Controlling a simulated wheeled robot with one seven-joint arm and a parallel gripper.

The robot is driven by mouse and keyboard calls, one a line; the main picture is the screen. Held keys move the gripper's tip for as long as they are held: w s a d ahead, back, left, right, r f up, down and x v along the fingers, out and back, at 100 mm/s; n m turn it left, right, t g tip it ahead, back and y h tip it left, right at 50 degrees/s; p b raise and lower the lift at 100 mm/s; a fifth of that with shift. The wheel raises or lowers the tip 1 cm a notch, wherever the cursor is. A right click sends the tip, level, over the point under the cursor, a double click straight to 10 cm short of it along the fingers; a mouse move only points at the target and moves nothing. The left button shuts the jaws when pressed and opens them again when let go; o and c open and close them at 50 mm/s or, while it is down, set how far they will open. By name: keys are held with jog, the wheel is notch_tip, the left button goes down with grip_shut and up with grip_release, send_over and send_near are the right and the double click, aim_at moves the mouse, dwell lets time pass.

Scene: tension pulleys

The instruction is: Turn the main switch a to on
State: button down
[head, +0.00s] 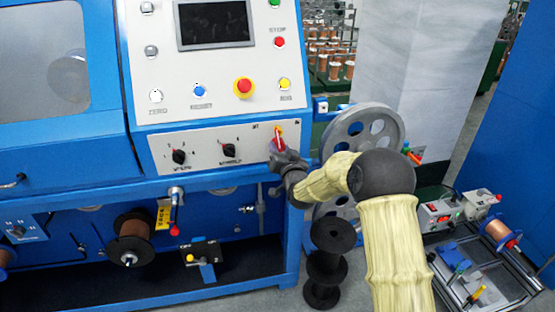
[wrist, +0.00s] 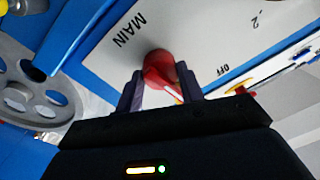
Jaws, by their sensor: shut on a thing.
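The main switch is a red rotary knob (head: 278,139) with a yellow part beside it, at the right end of the lower white panel (head: 205,150) on the blue machine. In the wrist view the red knob (wrist: 160,72) sits between my fingers, near the printed words MAIN and OFF. A pale pointer mark shows on the knob, slanting to the lower right in that view. My gripper (head: 281,151) reaches the knob from below right and is shut on it; the wrist view shows both dark fingers (wrist: 165,88) on either side. The fingertips partly hide the knob.
Two black selector knobs (head: 179,156) sit left on the same panel. A red emergency button (head: 243,86) and several coloured buttons are above. A grey spoked wheel (head: 345,125) stands right of the panel, and a black spool stack (head: 326,265) stands below.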

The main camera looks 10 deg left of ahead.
jog(key=m+b, duration=0.3)
jog(key=m, duration=0.2)
jog(key=m+b, duration=0.4)
jog(key=m, duration=0.2)
jog(key=shift+w+d+f+t, duration=0.1)
jog(key=shift+f+t, duration=0.1)
jog(key=shift+t, duration=0.1)
jog(key=shift+b, duration=0.3)
jog(key=c, duration=0.9)
grip_release()
jog(key=shift+r, duration=0.1)
